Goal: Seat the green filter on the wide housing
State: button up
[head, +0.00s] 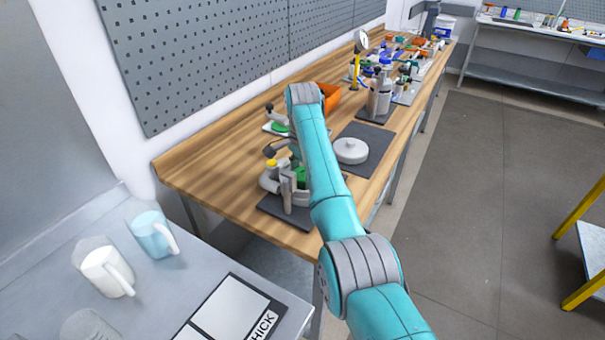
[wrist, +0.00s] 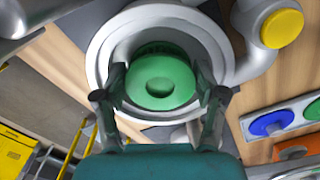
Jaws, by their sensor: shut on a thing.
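The green filter (wrist: 158,78) is round with a dimple in its middle. In the wrist view it lies between my two fingers, within the outline of the pale grey ring of the wide housing (wrist: 101,48). My gripper (wrist: 161,82) is shut on the filter. From this angle I cannot tell whether the filter rests in the housing or hangs just above it. In the head view, part of the green filter (head: 301,175) shows beside my arm, at the grey housing (head: 299,197). My arm hides much of both there.
A pipe with a yellow cap (wrist: 282,28) stands close beside the housing. A rack with blue (wrist: 271,122) and green discs lies nearby. A pale round lid (head: 350,149) lies on a dark mat, with an orange bin (head: 330,97) behind. Mugs (head: 153,234) stand on the front-left table.

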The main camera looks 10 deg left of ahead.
jog(key=o, duration=1.1)
jog(key=shift+c, duration=0.2)
jog(key=shift+r, duration=0.1)
jog(key=shift+r, duration=3.65)
jog(key=shift+w, duration=0.1)
